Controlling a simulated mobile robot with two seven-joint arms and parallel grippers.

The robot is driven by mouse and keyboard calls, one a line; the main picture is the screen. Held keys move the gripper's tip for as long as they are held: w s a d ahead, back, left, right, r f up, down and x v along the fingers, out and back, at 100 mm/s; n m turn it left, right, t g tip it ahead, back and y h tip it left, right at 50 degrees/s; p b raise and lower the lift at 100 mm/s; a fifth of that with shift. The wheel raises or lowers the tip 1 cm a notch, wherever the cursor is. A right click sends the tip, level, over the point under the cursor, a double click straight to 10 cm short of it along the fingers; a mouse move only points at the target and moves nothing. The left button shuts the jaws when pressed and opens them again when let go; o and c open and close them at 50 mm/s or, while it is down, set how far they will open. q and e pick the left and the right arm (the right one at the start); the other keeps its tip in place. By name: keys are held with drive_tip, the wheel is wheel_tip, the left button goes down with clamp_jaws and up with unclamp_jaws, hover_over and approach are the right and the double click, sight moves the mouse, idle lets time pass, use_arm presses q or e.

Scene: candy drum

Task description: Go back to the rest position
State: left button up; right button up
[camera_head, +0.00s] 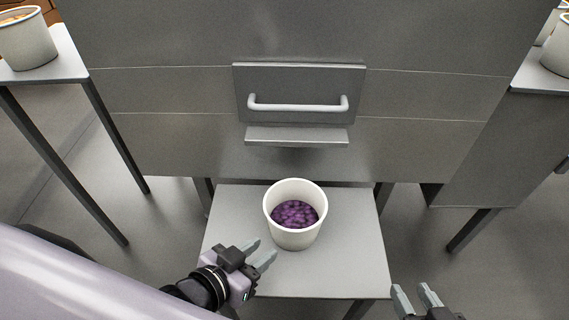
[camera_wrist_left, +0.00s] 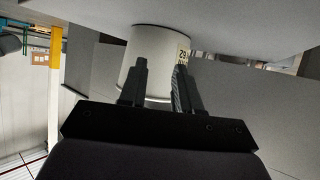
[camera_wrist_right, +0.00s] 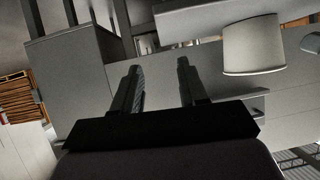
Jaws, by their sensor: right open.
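My left gripper (camera_head: 262,250) is open and empty, low over the front left of the small table, just beside a white bucket. The left wrist view shows its two fingers (camera_wrist_left: 161,66) apart, with the bucket (camera_wrist_left: 155,45) beyond them. I cannot tell whether a fingertip touches the bucket. My right gripper (camera_head: 416,292) is open and empty at the lower right, off the table's right edge. Its spread fingers (camera_wrist_right: 157,68) also show in the right wrist view.
The white bucket (camera_head: 293,237) stands upright on the small table (camera_head: 352,262), with purple candies (camera_head: 295,213) inside. Behind is a large grey cabinet (camera_head: 180,140) with a handle (camera_head: 298,106) and ledge. Side tables hold more buckets, one at the left (camera_head: 28,42). Floor is free around the small table.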

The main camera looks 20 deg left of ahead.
use_arm(q)
drive_tip(key=s+a+r+y+p, duration=0.1)
drive_tip(key=a+r+p, duration=0.2)
drive_tip(key=r+p, duration=0.4)
drive_tip(key=s+a+r+n+g+y+p, duration=0.1)
drive_tip(key=r+p, duration=0.5)
drive_tip(key=p, duration=1.1)
drive_tip(key=shift+s+a+r, duration=0.35)
drive_tip(key=shift+s+a, duration=0.3)
drive_tip(key=shift+a, duration=0.35)
use_arm(e)
drive_tip(key=s+d+r+h, duration=0.1)
drive_tip(key=d+r, duration=0.2)
drive_tip(key=r, duration=0.4)
drive_tip(key=s+d+r+m+g+h, duration=0.1)
drive_tip(key=s+d+r, duration=0.1)
drive_tip(key=r, duration=0.4)
drive_tip(key=shift+s+d+r, duration=0.2)
drive_tip(key=shift+d+r, duration=0.2)
drive_tip(key=shift+d, duration=0.15)
